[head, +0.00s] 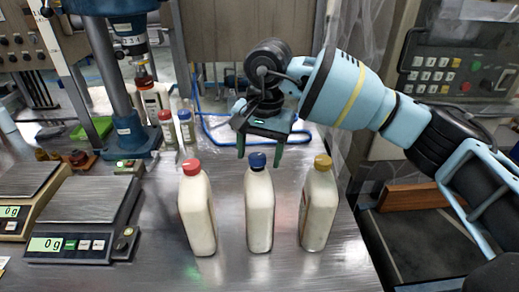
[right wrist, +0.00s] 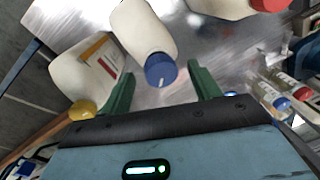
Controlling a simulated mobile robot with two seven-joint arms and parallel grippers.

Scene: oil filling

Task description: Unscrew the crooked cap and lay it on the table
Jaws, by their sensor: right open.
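Three white bottles stand upright in a row on the metal table. The left one has a red cap (head: 191,167), the middle one a blue cap (head: 257,160), the right one a yellow cap (head: 322,162). I cannot tell clearly which cap sits crooked. My right gripper (head: 260,150) is open just above and behind the middle bottle (head: 259,210), its fingers pointing down. In the right wrist view the blue cap (right wrist: 161,70) lies between the two green fingers, apart from both. The yellow cap (right wrist: 83,109) shows beyond the left finger. My left gripper is not in view.
Two scales (head: 83,205) stand at the left of the table. A blue-based press stand (head: 130,135) and smaller bottles (head: 167,128) are behind. The table in front of the row and between the scales and red-capped bottle (head: 198,215) is clear.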

